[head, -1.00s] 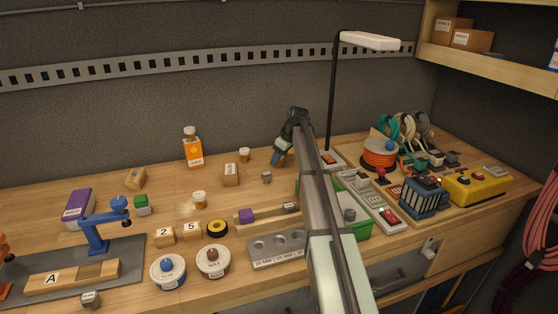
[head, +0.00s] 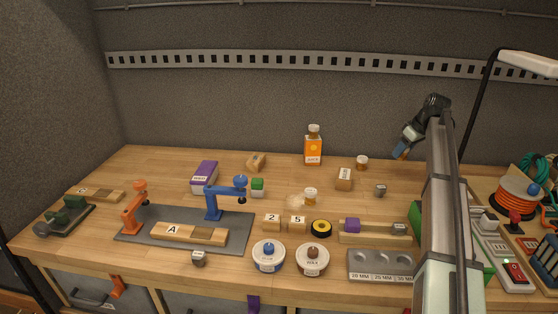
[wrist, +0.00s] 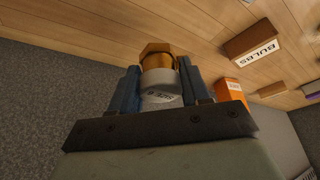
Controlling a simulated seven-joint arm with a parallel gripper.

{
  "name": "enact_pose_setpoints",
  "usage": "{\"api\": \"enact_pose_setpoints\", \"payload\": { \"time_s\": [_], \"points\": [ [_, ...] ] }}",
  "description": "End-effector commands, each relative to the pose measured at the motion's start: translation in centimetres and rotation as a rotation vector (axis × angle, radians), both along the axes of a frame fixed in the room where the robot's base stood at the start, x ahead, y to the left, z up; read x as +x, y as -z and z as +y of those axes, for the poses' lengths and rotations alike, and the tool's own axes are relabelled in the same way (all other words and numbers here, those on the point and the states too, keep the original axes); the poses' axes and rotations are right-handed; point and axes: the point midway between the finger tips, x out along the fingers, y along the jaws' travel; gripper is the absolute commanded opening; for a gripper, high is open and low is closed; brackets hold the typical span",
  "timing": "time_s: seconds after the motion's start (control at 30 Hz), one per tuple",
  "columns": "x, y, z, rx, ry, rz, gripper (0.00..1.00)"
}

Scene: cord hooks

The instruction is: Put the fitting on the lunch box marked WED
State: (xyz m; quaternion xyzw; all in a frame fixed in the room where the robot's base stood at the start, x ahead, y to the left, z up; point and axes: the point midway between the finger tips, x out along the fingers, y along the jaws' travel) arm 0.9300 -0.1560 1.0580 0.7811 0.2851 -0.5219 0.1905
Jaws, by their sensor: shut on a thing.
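My gripper (head: 403,150) is raised above the back right of the bench in the head view. In the wrist view my gripper (wrist: 160,72) is shut on the fitting (wrist: 159,60), which has a brass hexagonal end and a pale grey body with a small dark marking. A purple box (head: 203,174) with a white label stands at the back left of the bench, far left of my gripper. It looks like the lunch box; its lettering is too small to read surely.
Bench behind the blue stand looks partly clear.

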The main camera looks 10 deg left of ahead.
Motion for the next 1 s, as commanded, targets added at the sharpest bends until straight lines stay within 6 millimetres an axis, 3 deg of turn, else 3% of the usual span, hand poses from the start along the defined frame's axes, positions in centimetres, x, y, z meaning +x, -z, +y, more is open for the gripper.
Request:
{"api": "enact_pose_setpoints", "payload": {
  "time_s": [0.17,0.27,0.63,1.0],
  "points": [
    [0.3,0.0,1.9,0.0,-0.021,0.0,0.14],
    [0.7,0.0,4.7,0.0,-0.053,0.0,0.14],
    [1.3,-0.7,20.1,0.001,-0.225,-0.001,0.14],
    [-0.6,-1.7,35.7,0.0,-0.401,0.0,0.14]
  ]
}}
